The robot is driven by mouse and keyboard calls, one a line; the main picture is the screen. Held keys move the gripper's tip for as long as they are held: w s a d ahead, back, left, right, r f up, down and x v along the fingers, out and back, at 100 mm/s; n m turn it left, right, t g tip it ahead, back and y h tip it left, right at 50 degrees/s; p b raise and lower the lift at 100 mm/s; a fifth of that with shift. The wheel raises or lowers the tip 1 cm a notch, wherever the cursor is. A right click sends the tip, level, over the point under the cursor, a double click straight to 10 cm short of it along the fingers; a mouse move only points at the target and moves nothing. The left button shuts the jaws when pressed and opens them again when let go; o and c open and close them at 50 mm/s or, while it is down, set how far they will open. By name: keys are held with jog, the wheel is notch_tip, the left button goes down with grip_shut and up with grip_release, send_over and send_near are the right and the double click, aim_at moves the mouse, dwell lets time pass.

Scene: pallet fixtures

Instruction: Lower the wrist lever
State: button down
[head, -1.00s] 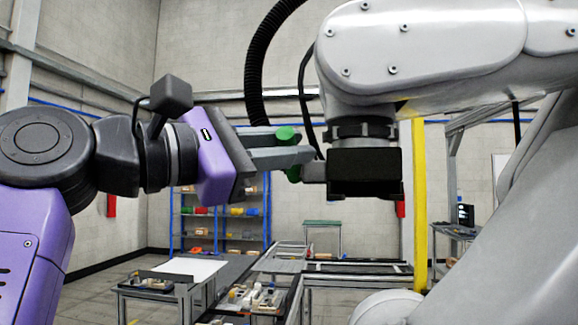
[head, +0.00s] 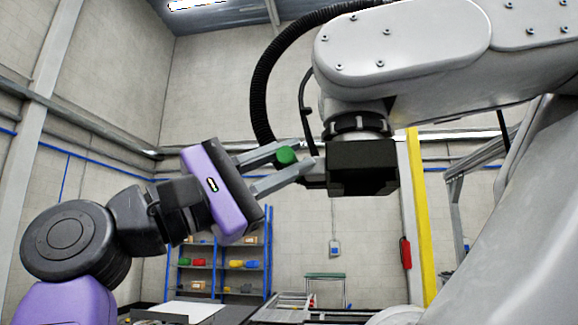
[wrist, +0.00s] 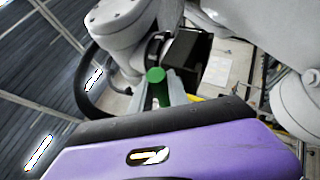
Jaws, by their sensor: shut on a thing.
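The wrist lever shows as a green knob (head: 285,156) beside the dark block (head: 362,167) under the large white robot arm. In the wrist view the green knob (wrist: 156,76) stands just beyond the purple gripper body. My gripper (head: 302,156), purple with two grey fingers, reaches up and right from the left. It is shut on the green knob, with one finger above it and one below. The fingers hide part of the knob, and the lever's pivot is hard to make out.
The white robot arm (head: 410,50) and its black hose (head: 262,85) hang close above and right of my gripper. A yellow post (head: 417,215) stands behind the dark block. A shelf with bins (head: 220,266) and low tables stand farther back.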

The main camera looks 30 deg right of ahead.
dwell(0.3)
jog(key=c, duration=1.3)
grip_release()
jog(key=shift+a, duration=0.1)
jog(key=b+v, duration=0.1)
jog(key=v, duration=0.6)
jog(key=shift+a+f, duration=0.2)
jog(key=shift+a, duration=0.15)
